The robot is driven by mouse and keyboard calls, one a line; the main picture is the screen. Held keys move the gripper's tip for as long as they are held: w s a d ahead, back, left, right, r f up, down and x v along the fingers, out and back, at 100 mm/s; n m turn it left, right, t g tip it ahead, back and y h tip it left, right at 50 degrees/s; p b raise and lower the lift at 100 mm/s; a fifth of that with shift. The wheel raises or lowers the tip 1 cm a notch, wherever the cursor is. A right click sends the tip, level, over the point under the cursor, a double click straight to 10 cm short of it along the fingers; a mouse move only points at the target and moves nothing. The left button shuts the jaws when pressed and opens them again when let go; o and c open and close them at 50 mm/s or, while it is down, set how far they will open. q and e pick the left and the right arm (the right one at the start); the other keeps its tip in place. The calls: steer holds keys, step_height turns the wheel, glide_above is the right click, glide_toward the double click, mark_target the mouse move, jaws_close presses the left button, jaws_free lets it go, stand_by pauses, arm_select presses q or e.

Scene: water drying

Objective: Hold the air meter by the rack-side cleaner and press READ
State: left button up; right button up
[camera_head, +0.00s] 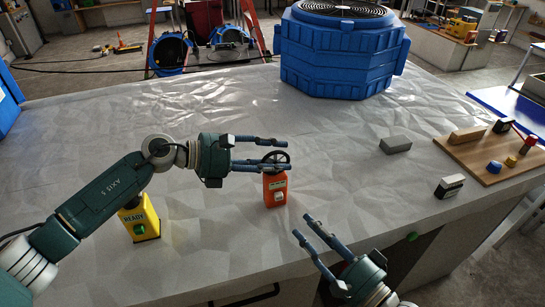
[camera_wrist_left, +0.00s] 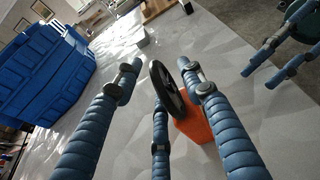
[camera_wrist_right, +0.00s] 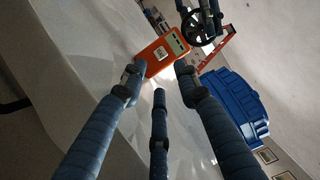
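The orange air meter (camera_head: 276,190) stands upright on the table, with a black wheel-like fan on top and a pale button on its front. It also shows in the right wrist view (camera_wrist_right: 154,62), with a small display. My left gripper (camera_head: 275,153) is open, its fingers on either side of the fan; in the left wrist view the fan (camera_wrist_left: 167,88) sits between them, nearer the right finger. Whether they touch is unclear. My right gripper (camera_head: 305,226) is open and empty, in front and right of the meter. A blue octagonal unit with a top grille (camera_head: 330,55) stands at the back; which cleaner is rack-side is unclear.
A yellow READY box (camera_head: 139,220) with a green button stands beneath my left arm. A grey block (camera_head: 395,145), a black-and-white block (camera_head: 449,187) and a wooden board (camera_head: 470,155) with small items are at the right. The middle of the table is clear.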

arm_select(q)
jaws_close()
arm_select(e)
jaws_close()
stand_by(0.9)
